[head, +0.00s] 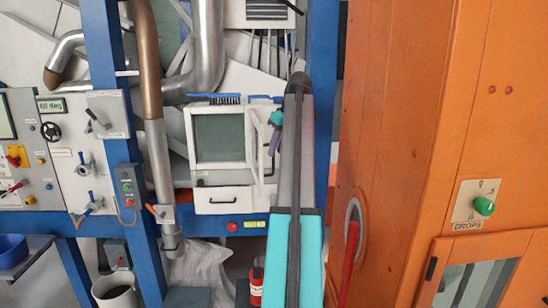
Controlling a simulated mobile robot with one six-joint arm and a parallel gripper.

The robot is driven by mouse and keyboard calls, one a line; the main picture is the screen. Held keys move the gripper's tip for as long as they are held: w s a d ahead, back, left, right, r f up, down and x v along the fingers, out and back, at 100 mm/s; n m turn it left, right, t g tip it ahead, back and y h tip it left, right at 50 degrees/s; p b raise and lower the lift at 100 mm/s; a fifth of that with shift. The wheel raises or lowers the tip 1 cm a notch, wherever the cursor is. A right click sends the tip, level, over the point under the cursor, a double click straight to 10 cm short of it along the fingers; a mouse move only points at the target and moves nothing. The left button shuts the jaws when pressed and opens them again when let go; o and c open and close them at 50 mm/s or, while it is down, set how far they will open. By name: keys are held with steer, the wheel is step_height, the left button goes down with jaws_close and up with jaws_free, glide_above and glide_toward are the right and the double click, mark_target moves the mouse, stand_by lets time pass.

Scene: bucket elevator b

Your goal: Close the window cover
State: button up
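The window (219,138) is a grey-green pane in a white frame on the front of a white box at the middle of the head view. A narrow white framed panel (256,150), seen almost edge-on, stands out at the window's right side and looks like its cover, swung open. The pane is uncovered. My arm rises from the bottom edge just right of the box. Small teal and blue parts beside the panel seem to belong to my gripper (274,130). They are close to the panel's right side; contact and finger opening cannot be made out.
A blue brush (215,99) lies on top of the box. A white drawer (216,200) with a black handle is below the window. A large orange cabinet (400,130) fills the right. A control panel (65,150) and blue posts (110,100) stand left.

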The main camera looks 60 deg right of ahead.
mark_target(273, 171)
steer(key=shift+p+x, duration=0.95)
steer(key=shift+x, duration=2)
jaws_close()
